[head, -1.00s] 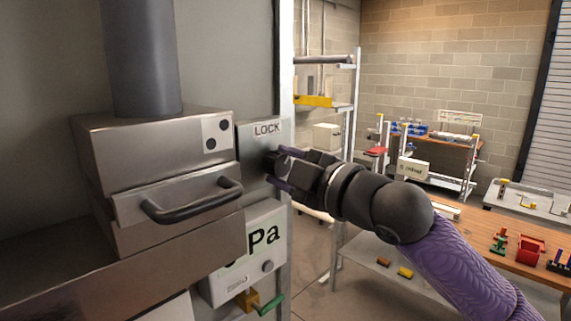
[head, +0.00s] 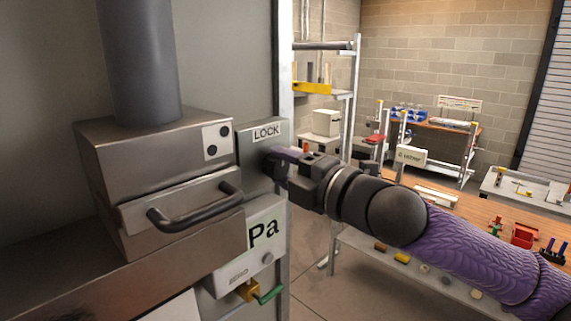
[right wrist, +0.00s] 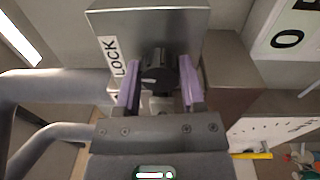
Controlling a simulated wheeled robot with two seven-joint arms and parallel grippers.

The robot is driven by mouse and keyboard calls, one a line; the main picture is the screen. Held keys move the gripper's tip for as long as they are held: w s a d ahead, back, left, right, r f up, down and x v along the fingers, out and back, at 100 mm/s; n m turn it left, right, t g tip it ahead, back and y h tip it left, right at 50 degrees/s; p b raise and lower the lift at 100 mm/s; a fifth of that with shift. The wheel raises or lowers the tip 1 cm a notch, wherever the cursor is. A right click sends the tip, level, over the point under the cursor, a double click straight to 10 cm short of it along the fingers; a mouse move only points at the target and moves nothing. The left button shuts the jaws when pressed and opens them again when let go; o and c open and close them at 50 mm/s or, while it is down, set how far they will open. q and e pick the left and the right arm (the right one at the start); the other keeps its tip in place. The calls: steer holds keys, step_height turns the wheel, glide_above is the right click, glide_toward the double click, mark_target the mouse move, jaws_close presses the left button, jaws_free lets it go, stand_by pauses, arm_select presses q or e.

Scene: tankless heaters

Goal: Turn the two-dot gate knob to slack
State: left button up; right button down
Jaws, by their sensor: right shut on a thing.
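A metal box marked with two black dots (head: 216,139) has a grey housing (head: 250,160) at its right side, labelled LOCK. A dark round knob (right wrist: 158,68) with a pale mark sits on that housing. In the right wrist view the knob is between the two purple fingers of my right gripper (right wrist: 160,84), which is shut on it. The LOCK label (right wrist: 109,60) lies left of the knob there; another label is mostly hidden by a finger. In the head view my right gripper (head: 281,166) covers the knob. My left gripper is not in view.
A dark bar handle (head: 195,210) sticks out from the box, left of my right gripper. A metal post and a shelf rack stand behind, with a wooden bench (head: 470,225) at the right.

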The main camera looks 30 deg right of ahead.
stand_by(0.4)
steer(key=shift+c, duration=1)
jaws_free()
steer(key=shift+s, duration=0.1)
steer(key=b+v, duration=0.9)
steer(key=b, duration=0.3)
steer(key=shift+s+d, duration=0.15)
steer(key=shift+s, duration=0.15)
steer(key=shift+f, duration=0.2)
